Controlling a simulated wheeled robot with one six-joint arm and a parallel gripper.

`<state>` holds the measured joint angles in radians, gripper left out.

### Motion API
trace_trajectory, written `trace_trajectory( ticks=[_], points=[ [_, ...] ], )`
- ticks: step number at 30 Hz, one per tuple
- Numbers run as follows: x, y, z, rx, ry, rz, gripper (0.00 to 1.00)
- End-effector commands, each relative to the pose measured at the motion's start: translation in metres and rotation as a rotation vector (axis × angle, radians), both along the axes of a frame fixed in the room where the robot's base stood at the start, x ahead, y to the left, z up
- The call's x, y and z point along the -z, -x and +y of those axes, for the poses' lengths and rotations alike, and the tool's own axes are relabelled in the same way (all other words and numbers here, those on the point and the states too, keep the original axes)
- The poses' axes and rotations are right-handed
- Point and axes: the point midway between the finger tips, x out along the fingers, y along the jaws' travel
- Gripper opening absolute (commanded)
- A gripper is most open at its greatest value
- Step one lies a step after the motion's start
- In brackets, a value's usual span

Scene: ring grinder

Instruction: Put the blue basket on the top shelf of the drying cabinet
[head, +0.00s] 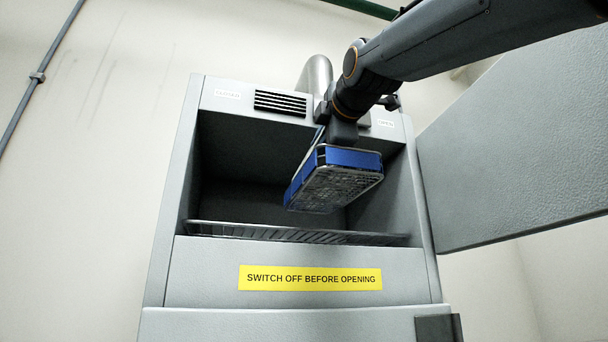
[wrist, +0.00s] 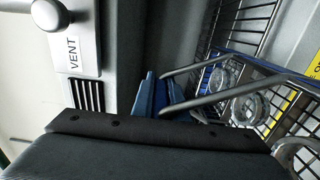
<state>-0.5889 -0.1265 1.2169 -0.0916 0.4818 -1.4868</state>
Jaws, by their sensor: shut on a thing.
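The blue basket (head: 345,158) hangs from my gripper (head: 334,142) in the head view, with its wire mesh underside showing. It is tilted and appears above the wire top shelf (head: 290,234) of the drying cabinet (head: 168,240), at the open compartment. How far inside it is, I cannot tell. In the wrist view the basket (wrist: 255,66) shows its blue band, wire mesh, grey handle bars and several metal rings inside. The dark gripper body covers the lower part there, and the grip point is partly hidden. No other thing shows on the shelf.
The cabinet door (head: 515,150) stands open to the right. The compartment's side walls and the top panel with a vent grille (head: 280,103) border the opening. A VENT label (wrist: 73,55) and a knob (wrist: 50,14) are close by in the wrist view. The compartment's left side is clear.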

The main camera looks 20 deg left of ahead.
Motion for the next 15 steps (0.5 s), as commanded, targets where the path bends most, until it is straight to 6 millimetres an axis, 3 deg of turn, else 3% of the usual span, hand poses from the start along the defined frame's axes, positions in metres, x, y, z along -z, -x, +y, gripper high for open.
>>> trace_trajectory(
  ticks=[9,15],
  points=[
    [-0.005,-0.06,0.039,-0.002,-0.001,-0.001,0.0],
    [-0.004,-0.084,0.054,-0.003,-0.002,-0.002,0.0]
  ],
)
